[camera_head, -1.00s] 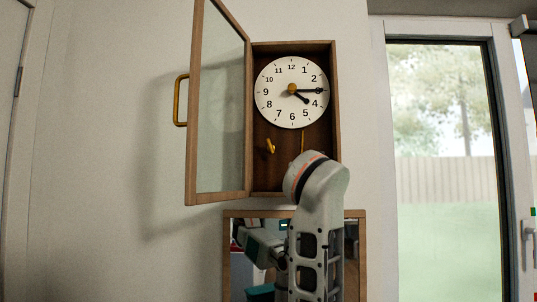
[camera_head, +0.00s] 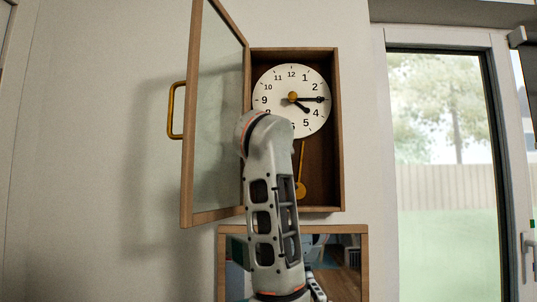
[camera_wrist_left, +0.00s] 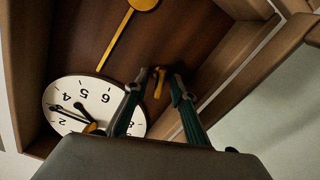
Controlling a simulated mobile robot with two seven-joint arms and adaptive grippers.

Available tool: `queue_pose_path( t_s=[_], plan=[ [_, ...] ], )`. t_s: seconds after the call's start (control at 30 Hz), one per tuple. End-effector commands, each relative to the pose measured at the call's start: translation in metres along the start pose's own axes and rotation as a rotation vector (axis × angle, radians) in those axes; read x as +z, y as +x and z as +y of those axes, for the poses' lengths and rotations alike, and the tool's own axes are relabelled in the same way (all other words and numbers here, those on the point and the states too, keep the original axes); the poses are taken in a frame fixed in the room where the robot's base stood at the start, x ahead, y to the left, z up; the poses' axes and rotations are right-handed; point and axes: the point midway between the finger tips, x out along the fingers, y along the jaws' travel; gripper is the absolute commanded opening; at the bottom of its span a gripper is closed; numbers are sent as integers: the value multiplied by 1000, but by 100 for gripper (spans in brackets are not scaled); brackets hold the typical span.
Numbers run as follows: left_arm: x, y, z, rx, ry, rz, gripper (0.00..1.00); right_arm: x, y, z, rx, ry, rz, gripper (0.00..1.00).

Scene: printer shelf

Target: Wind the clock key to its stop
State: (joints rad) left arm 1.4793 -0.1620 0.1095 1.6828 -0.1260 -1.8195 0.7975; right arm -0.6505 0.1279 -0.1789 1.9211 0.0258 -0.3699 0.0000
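The wall clock's white dial (camera_head: 302,85) shows in its wooden case, with the glass door (camera_head: 216,120) open to the left. The small brass key (camera_wrist_left: 158,82) sits on the case's back panel below the dial in the left wrist view. In the head view my arm (camera_head: 268,190) hides the key. My left gripper (camera_wrist_left: 161,76) is open, its two dark fingers on either side of the key with gaps showing. I cannot tell how deep the fingertips reach. The brass pendulum (camera_head: 300,188) hangs right of my arm. My right gripper is not in view.
The door's brass handle (camera_head: 175,110) sticks out left. The case's side wall (camera_head: 337,140) stands right of the pendulum. A wood-framed mirror-like panel (camera_head: 365,262) is below the clock. A glazed door (camera_head: 446,150) is at the right.

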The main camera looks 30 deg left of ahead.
Motion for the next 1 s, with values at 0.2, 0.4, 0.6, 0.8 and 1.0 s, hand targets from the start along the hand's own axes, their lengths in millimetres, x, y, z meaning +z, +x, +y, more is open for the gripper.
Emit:
queue_pose_path(
  t_s=[0.2, 0.4, 0.6, 0.8, 1.0],
  plan=[
    [1, 7, 0, 1, 1, -1, 25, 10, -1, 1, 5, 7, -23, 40],
    [1, 7, 0, 1, 1, -1, 15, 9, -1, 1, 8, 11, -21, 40],
    [1, 7, 0, 1, 1, 0, 0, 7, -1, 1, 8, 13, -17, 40],
    [1, 7, 0, 1, 16, 0, 0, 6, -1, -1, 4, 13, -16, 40],
    [1, 7, 0, 2, 95, -1, 0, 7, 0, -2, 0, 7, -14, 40]
  ],
)
